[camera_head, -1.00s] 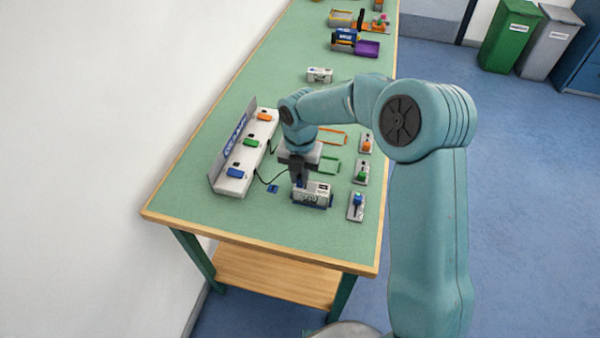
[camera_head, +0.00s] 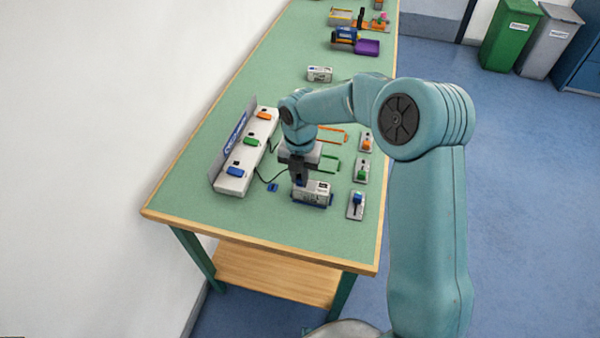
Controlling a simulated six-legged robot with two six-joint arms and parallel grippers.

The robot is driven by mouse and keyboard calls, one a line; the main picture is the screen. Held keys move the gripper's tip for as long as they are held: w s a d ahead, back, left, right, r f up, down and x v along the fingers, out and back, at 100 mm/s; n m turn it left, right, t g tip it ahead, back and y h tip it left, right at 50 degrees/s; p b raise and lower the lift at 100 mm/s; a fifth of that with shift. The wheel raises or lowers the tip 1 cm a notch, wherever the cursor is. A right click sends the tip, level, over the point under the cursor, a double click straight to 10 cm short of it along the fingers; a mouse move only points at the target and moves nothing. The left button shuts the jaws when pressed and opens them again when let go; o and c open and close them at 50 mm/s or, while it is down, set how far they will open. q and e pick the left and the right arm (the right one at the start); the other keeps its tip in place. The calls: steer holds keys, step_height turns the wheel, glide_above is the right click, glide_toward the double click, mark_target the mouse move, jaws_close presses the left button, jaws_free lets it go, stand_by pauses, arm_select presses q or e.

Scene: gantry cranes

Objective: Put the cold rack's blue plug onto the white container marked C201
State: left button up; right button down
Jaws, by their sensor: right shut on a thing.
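My right gripper (camera_head: 300,182) points down at the near part of the green table, shut on the left part of a white container (camera_head: 316,190). The container sits at a blue frame (camera_head: 322,204), whose edge shows beneath it. The mark on the container is too small to read. A small blue piece (camera_head: 272,187), apparently the blue plug, lies on the table left of the container, by a black cable. The cold rack (camera_head: 232,182), a long white strip with a blue sign, stands further left with orange, green and blue parts on it. My left gripper is not in view.
Orange (camera_head: 345,132) and green (camera_head: 331,171) frames lie behind the container. Several small lever switches stand along the right table edge, the blue one (camera_head: 357,200) nearest. Another white container (camera_head: 320,74) stands further back. The table's near end is clear.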

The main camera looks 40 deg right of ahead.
steer(key=shift+f, duration=0.15)
stand_by(0.3)
steer(key=c, duration=0.5)
jaws_free()
steer(key=shift+r+p, duration=3.1)
steer(key=shift+r, duration=0.45)
steer(key=shift+s, duration=0.1)
